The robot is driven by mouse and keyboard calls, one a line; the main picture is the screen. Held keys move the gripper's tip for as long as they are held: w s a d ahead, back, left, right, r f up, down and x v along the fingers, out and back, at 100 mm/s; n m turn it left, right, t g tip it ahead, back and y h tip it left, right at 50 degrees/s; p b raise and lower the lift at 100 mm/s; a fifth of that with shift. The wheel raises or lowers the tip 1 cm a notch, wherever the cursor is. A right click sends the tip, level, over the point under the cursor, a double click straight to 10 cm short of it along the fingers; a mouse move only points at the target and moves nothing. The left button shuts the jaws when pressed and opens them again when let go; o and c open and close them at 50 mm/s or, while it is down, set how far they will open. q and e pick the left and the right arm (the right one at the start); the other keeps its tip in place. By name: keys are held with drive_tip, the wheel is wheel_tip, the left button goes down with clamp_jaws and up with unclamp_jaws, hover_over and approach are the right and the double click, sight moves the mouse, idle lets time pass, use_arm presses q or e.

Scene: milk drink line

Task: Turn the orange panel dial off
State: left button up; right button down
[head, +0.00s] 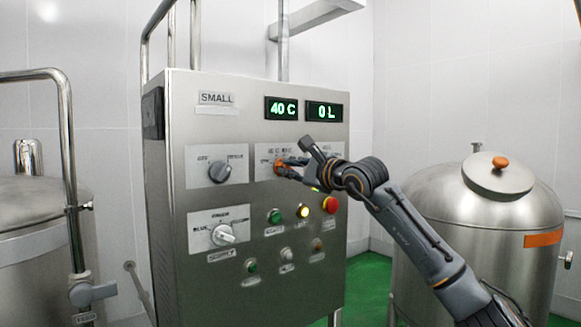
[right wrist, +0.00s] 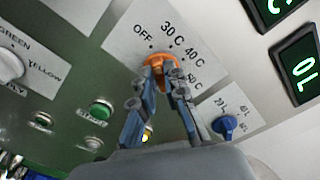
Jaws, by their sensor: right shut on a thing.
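The orange dial (head: 280,165) is on the front of the steel control panel (head: 180,110), partly covered by my right gripper (head: 292,168). In the right wrist view the orange dial (right wrist: 158,62) sits between my right gripper's fingertips (right wrist: 158,72), which are shut on it. Labels OFF, 30 C, 40 C and 50 C run around the dial, with OFF at its upper left. I cannot tell exactly which label the dial points to. The panel's display reads 40 C (head: 281,108). My left gripper is not in view.
A blue knob (right wrist: 225,125) is right of the orange dial in the wrist view. A grey dial (head: 220,171), a white dial (head: 223,235), a green button (head: 274,216) and a red button (head: 330,204) are nearby. A steel tank (head: 460,215) stands at right.

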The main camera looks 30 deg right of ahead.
drive_tip(key=shift+n, duration=0.5)
drive_tip(key=shift+f, duration=0.1)
drive_tip(key=c, duration=1.4)
unclamp_jaws()
drive_tip(key=shift+s+d, duration=0.2)
drive_tip(key=shift+s, duration=2.8)
drive_tip(key=shift+s+d, duration=0.2)
drive_tip(key=shift+s, duration=2.8)
